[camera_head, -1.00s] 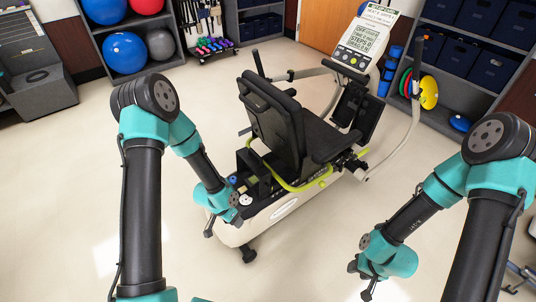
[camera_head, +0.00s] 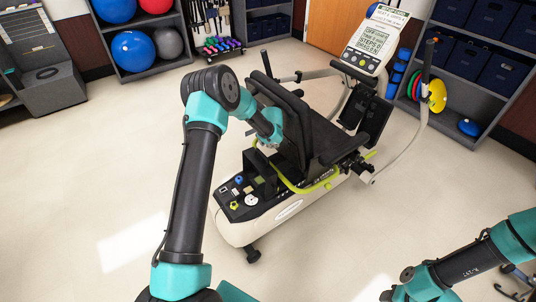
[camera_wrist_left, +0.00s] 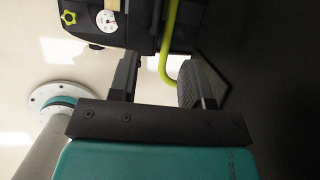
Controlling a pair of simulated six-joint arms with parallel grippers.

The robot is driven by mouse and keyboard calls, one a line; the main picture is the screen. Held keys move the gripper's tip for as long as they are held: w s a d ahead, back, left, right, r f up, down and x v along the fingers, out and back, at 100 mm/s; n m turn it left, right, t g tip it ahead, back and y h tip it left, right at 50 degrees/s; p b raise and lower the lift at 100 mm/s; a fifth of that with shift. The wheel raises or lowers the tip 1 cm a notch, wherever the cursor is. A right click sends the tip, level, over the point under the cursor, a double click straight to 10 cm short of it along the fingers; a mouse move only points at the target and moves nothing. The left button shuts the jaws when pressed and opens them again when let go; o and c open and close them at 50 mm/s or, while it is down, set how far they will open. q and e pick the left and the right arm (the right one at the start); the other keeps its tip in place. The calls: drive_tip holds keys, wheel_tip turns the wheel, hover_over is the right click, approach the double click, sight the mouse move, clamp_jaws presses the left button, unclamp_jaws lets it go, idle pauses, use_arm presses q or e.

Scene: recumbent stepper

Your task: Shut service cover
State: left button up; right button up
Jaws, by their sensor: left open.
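The recumbent stepper's white rear base (camera_head: 240,228) has a dark bay on top with a yellow knob (camera_head: 234,206), a white dial (camera_head: 251,200) and a blue knob. A dark upright panel (camera_head: 262,165) at the bay's seat end may be the service cover standing open; I cannot tell for sure. The yellow knob and dial also show at the top of the left wrist view (camera_wrist_left: 108,20). My left gripper (camera_wrist_left: 157,70) is open and empty, close to the seat back, its fingers apart near the green bar (camera_wrist_left: 168,45). My right gripper (camera_head: 386,294) is at the bottom edge, partly cut off.
The black seat back (camera_head: 292,125) stands right beside my left wrist. The green frame bar (camera_head: 305,188) curves around below the seat. The floor left of the stepper is clear. Shelves with balls (camera_head: 135,50) and bins are at the back.

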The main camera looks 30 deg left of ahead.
sight(262, 154)
use_arm(q)
drive_tip(key=shift+f, duration=0.15)
drive_tip(key=x, duration=1.7)
drive_tip(key=shift+f, duration=0.15)
drive_tip(key=shift+c, duration=0.2)
clamp_jaws()
